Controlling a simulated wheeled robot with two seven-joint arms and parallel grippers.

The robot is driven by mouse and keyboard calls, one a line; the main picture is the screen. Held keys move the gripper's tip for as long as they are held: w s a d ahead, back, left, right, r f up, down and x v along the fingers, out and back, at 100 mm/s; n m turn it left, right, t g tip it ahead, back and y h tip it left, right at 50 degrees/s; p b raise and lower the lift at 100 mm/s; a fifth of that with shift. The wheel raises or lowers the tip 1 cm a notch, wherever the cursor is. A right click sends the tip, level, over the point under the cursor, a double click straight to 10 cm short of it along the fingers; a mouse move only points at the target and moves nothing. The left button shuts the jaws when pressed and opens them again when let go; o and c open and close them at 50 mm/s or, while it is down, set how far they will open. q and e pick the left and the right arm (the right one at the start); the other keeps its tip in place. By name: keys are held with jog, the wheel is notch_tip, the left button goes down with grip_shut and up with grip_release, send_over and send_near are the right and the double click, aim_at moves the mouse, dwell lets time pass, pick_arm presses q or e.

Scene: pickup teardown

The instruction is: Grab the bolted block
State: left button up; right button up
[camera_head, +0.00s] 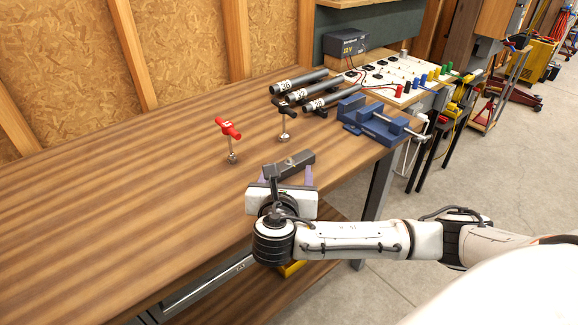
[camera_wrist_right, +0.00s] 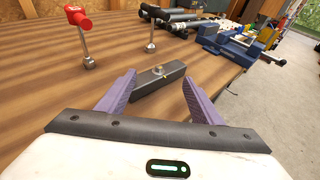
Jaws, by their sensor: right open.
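The bolted block (camera_head: 290,164) is a dark grey bar with a bolt on its top face, lying on the wooden workbench (camera_head: 120,200) near its front right edge. In the right wrist view the block (camera_wrist_right: 148,87) lies just ahead of the fingertips, turned at a slant, with its bolt head (camera_wrist_right: 158,70) upright. My right gripper (camera_head: 281,178) is open and low over the bench, on the near side of the block. Its two purple fingers (camera_wrist_right: 158,92) are wide apart, with the block's near part between or just beyond them. I cannot tell whether they touch it. My left gripper is not in view.
A red-handled tool (camera_head: 229,129) and a black-handled one (camera_head: 284,120) stand upright behind the block. Several numbered grey tubes (camera_head: 305,90), a blue vise (camera_head: 375,122) and a 12 V power supply (camera_head: 345,45) sit farther back. The bench's left side is clear.

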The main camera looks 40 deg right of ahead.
aim_at(290, 161)
jog(key=x, duration=0.4)
jog(key=shift+w+d+r, duration=0.15)
jog(key=shift+w+r, duration=0.1)
jog(key=shift+r, duration=0.05)
grip_shut()
jog(key=shift+s+f, duration=0.1)
jog(key=shift+s+f, duration=0.1)
jog(key=shift+f, duration=0.1)
dwell(0.7)
jog(key=shift+r, duration=0.2)
